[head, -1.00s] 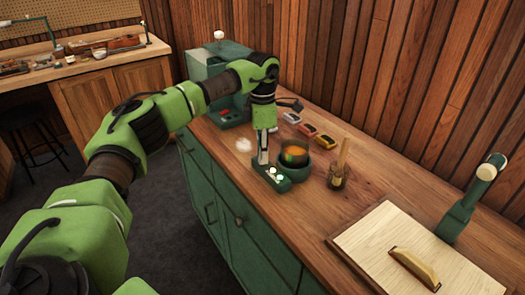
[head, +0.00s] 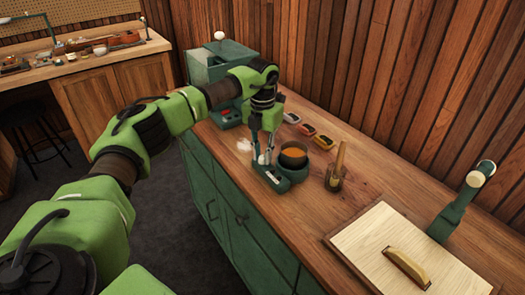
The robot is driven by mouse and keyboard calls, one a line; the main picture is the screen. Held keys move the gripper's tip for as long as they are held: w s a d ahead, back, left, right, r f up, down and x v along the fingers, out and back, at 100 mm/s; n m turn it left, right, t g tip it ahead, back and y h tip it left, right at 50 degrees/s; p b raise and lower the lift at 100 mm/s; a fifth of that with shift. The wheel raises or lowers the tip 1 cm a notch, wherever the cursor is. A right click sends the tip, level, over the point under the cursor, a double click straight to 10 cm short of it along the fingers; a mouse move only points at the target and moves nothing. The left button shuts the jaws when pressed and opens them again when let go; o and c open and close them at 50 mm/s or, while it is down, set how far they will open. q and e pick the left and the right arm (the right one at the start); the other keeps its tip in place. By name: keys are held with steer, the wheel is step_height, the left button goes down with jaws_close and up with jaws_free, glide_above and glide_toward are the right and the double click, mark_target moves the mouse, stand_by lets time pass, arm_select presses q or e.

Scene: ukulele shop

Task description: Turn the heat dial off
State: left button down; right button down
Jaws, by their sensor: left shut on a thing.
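A small green heater (head: 277,185) with a dark round pot (head: 293,158) of amber liquid stands near the counter's front edge. Its low control base points toward me. My left gripper (head: 263,163) comes down from above onto this base, fingers pointing down. Its fingers are shut on a pale dial on the base; the dial is mostly hidden by them, so its setting cannot be read. My right gripper is not in view.
A jar with a brush (head: 336,172) stands right of the pot. A pale board with a wooden handle (head: 405,255) and a green stand (head: 462,205) are at right. A green machine (head: 222,65) stands behind my arm.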

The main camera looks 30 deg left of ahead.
mark_target(262, 157)
arm_select(q)
steer(key=n+p, duration=0.1)
steer(key=n, duration=0.3)
steer(key=shift+n, duration=0.3)
steer(key=shift+n+p, duration=0.65)
steer(key=shift+n, duration=1.25)
steer(key=c, duration=1.9)
jaws_free()
steer(key=shift+r, duration=0.1)
step_height(262, 157, up, 12)
steer(key=shift+f, duration=0.1)
